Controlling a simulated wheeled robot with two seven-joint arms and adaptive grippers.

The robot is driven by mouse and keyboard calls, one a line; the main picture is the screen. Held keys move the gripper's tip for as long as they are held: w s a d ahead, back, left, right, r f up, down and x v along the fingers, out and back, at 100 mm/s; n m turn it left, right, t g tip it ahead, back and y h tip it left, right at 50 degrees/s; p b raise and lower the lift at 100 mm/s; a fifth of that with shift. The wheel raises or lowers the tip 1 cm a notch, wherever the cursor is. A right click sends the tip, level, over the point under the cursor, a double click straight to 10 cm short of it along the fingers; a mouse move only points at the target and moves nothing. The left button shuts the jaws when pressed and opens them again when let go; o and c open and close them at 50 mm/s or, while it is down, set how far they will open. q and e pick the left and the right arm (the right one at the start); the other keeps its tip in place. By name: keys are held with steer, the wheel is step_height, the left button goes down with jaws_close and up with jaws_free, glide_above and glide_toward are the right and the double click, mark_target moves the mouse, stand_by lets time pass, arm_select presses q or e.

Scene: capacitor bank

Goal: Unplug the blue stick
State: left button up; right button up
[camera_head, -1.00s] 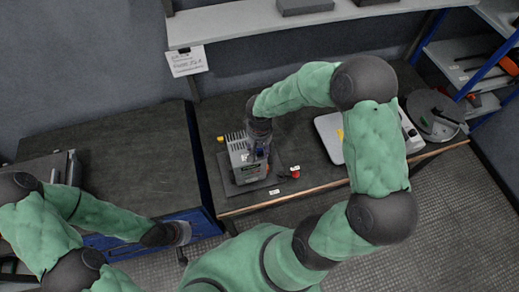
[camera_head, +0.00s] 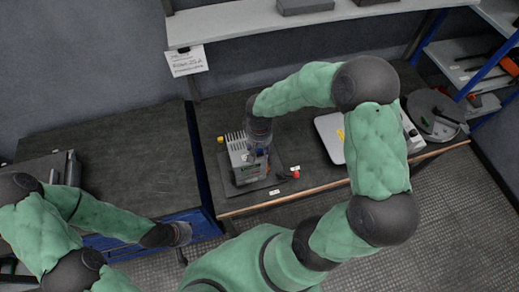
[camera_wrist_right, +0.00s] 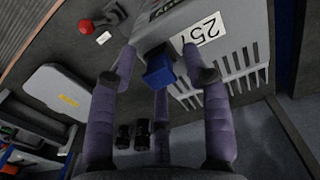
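The blue stick (camera_wrist_right: 158,70) shows in the right wrist view as a short blue block at the edge of the grey capacitor box (camera_wrist_right: 215,60), which bears a white "257" label. In the head view the box (camera_head: 240,165) stands on the right-hand bench. My right gripper (camera_head: 258,155) is over its right side. In the wrist view its purple fingers (camera_wrist_right: 158,62) are spread around the blue stick, with visible gaps to the left and right. Whether the rear finger touches it is unclear. My left gripper (camera_head: 180,236) is low at the left, away from the box; its fingers cannot be made out.
A red knob (camera_head: 295,174) lies right of the box, with a small yellow block (camera_head: 220,139) at its back left. A light flat device (camera_head: 330,137) lies further right. A shelf (camera_head: 240,22) runs above the bench. The left bench (camera_head: 130,155) is mostly clear.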

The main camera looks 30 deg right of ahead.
jaws_close()
steer(key=shift+r, duration=0.1)
steer(key=shift+r+p, duration=1.95)
steer(key=shift+r, duration=0.95)
